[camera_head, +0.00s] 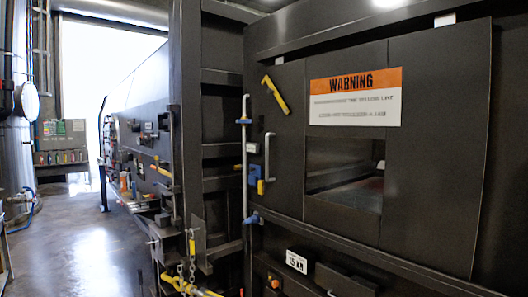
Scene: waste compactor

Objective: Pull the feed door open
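The feed door (285,140) is a dark panel on the front of the compactor, right of centre. It looks flush with the frame around it. An orange and white warning sign (355,97) is above a dark window opening (342,177). A grey vertical pull handle (267,157) is near the door's left edge. A yellow lever (275,94) is above it, and a blue latch part (255,175) is to its lower left. A light vertical rod (244,150) runs along the left edge. My gripper is not in view.
Below the door are a small white label plate (296,262) and dark ledges. A yellow bar with chains (187,284) stands at the lower left of the machine. Open floor (75,245) lies to the left, with a large metal tank (18,120) at the far left.

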